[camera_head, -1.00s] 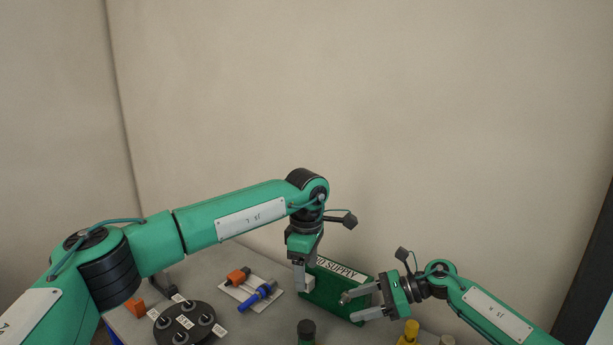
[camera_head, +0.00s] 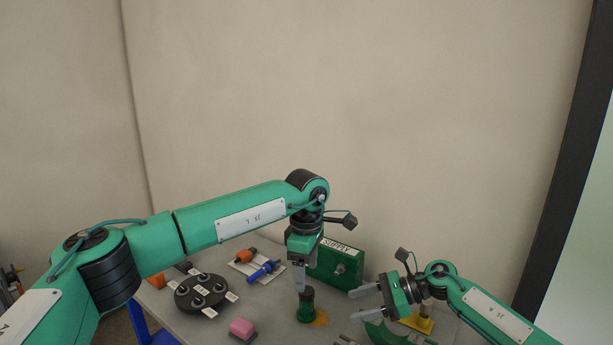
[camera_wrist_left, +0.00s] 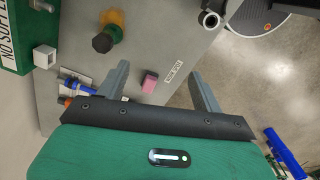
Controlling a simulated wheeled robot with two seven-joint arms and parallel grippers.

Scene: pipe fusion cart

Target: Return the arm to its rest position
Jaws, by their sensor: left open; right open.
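My left arm comes in from the left in the head view. Its gripper (camera_head: 301,284) points down above the table and looks empty. In the left wrist view its two fingers stand wide apart (camera_wrist_left: 161,82), with nothing held between them. A pink block (camera_wrist_left: 149,83) shows on the table beyond the fingers, apart from them. My right gripper (camera_head: 366,300) is at the lower right of the head view. Its fingers point left, open and empty, above the table.
The grey table (camera_head: 262,310) holds a round black fixture (camera_head: 205,296), a white plate with orange and blue parts (camera_head: 262,270), a green supply box (camera_head: 338,264) and a green-black cylinder (camera_head: 306,305). The pink block (camera_head: 242,327) lies near the front. A wall stands behind.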

